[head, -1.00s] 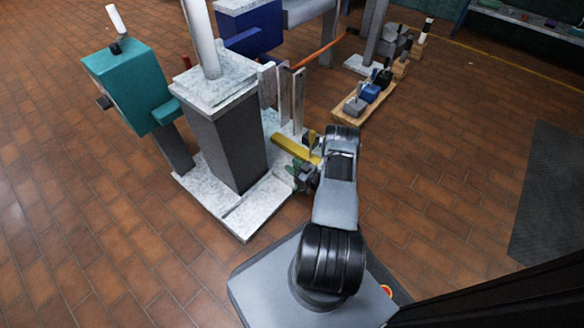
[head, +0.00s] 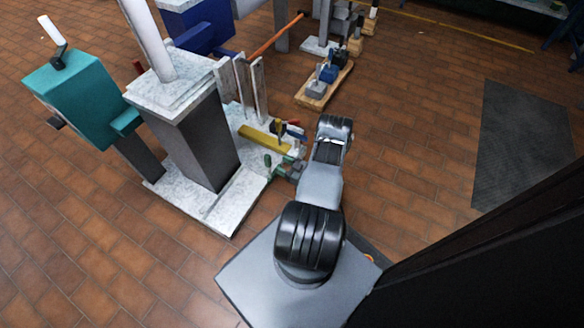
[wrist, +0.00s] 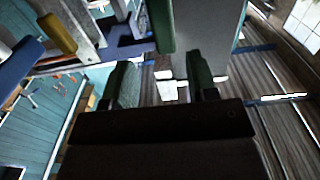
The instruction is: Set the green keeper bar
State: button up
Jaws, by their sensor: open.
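In the wrist view a green bar-like piece (wrist: 165,26) hangs in from the top edge, beyond my fingertips and between their lines; I take it for part of the keeper bar. My gripper (wrist: 162,80) is open, with nothing visible between its two dark green fingers. In the head view a small green upright piece (head: 268,160) shows beside the white base plate, just left of my gripper (head: 283,172). Whether it is the keeper bar's grip or a finger, I cannot tell. My wrist hides part of this area.
A yellow bar (head: 263,138) lies on the white base plate (head: 225,207), near thin upright plates (head: 243,85). A grey column (head: 195,145) and teal box (head: 82,95) stand left. A wooden tray (head: 322,92) with blocks is behind. Floor at right is open, with a dark mat (head: 520,145).

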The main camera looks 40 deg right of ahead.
jog(key=shift+p+v, duration=0.35)
jog(key=shift+v, duration=1.9)
